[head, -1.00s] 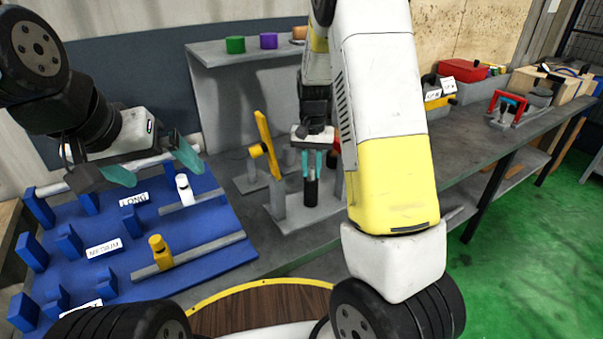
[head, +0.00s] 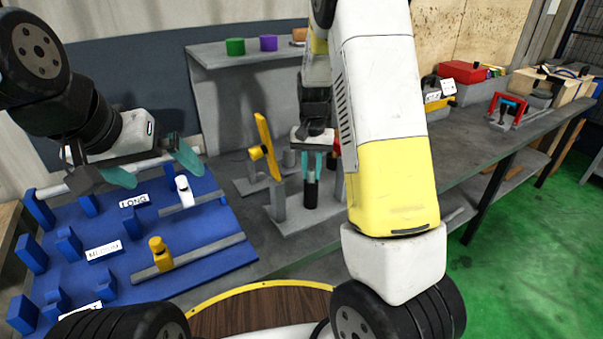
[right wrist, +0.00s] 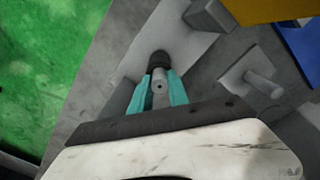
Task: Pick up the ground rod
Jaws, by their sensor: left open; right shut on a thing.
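My right gripper (right wrist: 158,94) is shut on the rod, one teal finger on each side. In the head view the right gripper (head: 312,165) is just above the black holder, and its fingers mostly hide the rod. My left gripper (head: 154,168) is open and empty above the blue rack (head: 205,255).
The grinder's grey base (head: 300,222) stands on the grey bench, with a yellow lever (head: 266,145) left of my right gripper. The rack holds rods with a white (head: 184,190) and a yellow fitting (head: 160,254). A red box (head: 465,71) is at the right back.

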